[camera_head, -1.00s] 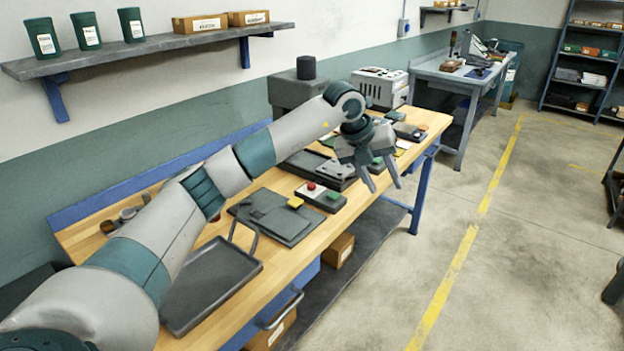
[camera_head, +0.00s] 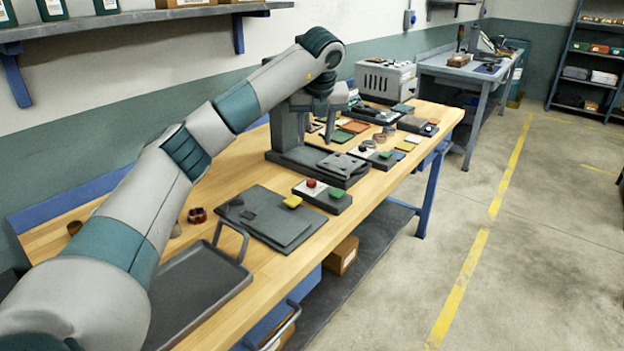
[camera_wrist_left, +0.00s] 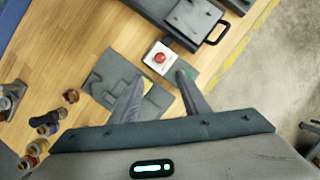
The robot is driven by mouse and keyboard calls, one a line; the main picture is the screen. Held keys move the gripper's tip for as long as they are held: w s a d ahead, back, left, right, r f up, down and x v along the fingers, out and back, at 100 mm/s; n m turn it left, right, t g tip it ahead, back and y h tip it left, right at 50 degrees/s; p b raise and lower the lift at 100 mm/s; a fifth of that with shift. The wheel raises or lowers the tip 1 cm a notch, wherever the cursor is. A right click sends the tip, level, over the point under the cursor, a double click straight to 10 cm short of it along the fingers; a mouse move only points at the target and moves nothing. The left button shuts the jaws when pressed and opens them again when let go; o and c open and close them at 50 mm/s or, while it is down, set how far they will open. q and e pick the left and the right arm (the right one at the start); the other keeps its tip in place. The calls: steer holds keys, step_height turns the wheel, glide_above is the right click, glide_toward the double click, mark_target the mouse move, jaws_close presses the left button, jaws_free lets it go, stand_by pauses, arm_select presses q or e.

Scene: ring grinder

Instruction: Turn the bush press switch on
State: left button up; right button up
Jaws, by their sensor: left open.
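The grey bush press (camera_head: 288,130) stands on the wooden workbench, its upper part partly hidden by my left arm. In front of it lies a small control box (camera_head: 341,206) with a red button (camera_head: 311,183) and a green button (camera_head: 336,194). My left gripper (camera_head: 331,122) is in the air beside the press column, pointing down, partly merged with it in view. In the left wrist view its two fingers (camera_wrist_left: 158,82) are open and empty. My right gripper is out of view.
A dark plate (camera_head: 268,228) with a yellow button (camera_head: 293,201) lies beside the control box. A dark handled tray (camera_head: 190,300) is nearer. Several rings (camera_wrist_left: 45,125) lie left. A grey-white machine (camera_head: 385,80) stands farther back. Floor at right is clear.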

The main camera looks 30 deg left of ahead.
arm_select(q)
steer(key=shift+s+r, duration=0.1)
steer(key=p, duration=0.1)
glide_toward(311, 180)
steer(key=p+x, duration=0.2)
steer(key=x, duration=0.4)
steer(key=shift+f, duration=0.25)
steer(key=shift+p+x, duration=0.35)
steer(key=shift+x, duration=0.45)
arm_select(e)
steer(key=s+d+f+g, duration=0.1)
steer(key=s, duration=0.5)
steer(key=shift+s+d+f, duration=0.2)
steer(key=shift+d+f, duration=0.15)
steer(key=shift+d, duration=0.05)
arm_select(q)
steer(key=c, duration=1.1)
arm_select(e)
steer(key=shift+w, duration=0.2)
